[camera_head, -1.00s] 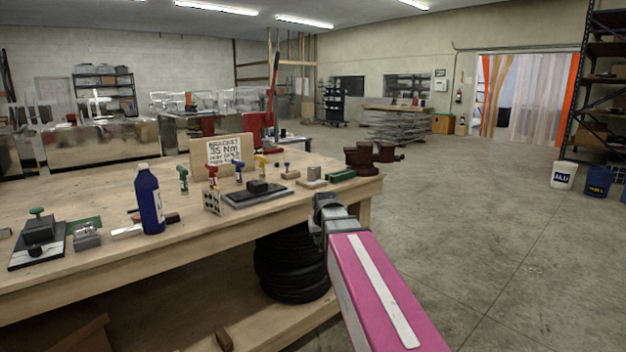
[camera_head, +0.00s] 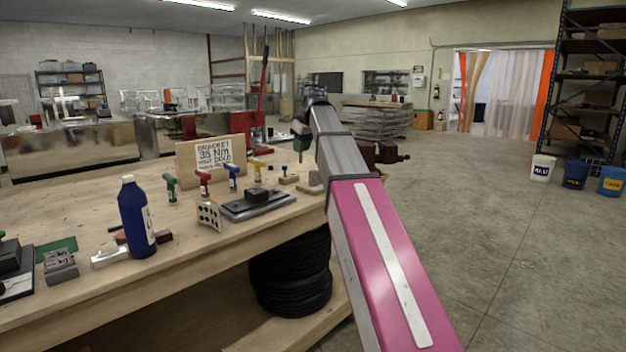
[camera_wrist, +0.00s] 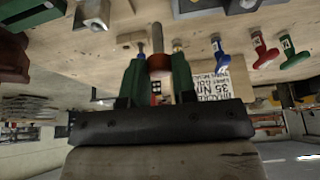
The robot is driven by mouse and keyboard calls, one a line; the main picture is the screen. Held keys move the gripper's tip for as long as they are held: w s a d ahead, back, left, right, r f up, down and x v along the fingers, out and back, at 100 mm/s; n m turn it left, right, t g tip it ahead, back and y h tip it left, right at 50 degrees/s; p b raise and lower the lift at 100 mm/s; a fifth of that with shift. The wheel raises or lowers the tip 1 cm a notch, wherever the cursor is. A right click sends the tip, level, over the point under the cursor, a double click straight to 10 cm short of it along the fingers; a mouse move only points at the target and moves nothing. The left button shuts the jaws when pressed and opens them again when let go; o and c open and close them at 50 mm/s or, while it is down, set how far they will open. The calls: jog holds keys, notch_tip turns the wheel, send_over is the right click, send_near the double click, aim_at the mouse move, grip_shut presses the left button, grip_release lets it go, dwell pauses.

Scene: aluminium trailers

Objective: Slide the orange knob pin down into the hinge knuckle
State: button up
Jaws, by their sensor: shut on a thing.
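My gripper (camera_wrist: 156,78) has green fingers closed on the orange knob pin (camera_wrist: 158,62) in the wrist view. The knob sits between the fingertips and its thin shank sticks out beyond them. I cannot pick out the hinge knuckle for certain. A dark block on a grey plate (camera_head: 262,210) lies near the bench's front edge, left of my gripper. The wrist view, which is inverted, shows a grey metal block (camera_wrist: 93,12) apart from the pin.
Green (camera_head: 171,190), red (camera_head: 203,184), blue (camera_head: 232,176) and yellow (camera_head: 257,170) T-handled tools stand before a lettered board (camera_head: 211,157). A blue bottle (camera_head: 137,220) stands further left. A red-brown vise (camera_head: 385,154) is at the bench's right end.

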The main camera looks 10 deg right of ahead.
jog(key=shift+w+a+r, duration=0.1)
jog(key=shift+w+r, duration=0.2)
jog(key=shift+r, duration=0.2)
jog(key=shift+w, duration=0.25)
send_over(313, 171)
jog(key=s, duration=0.1)
notch_tip(313, 171, down, 7)
jog(key=shift+s+d+f, duration=0.1)
jog(key=shift+d+f, duration=0.1)
jog(key=shift+f, duration=0.75)
jog(key=shift+s+d+f, duration=0.1)
jog(key=shift+d+f, duration=0.05)
jog(key=shift+f, duration=0.75)
jog(key=shift+f, duration=0.15)
jog(key=o, duration=0.9)
jog(key=shift+w, duration=0.1)
jog(key=v, duration=1.2)
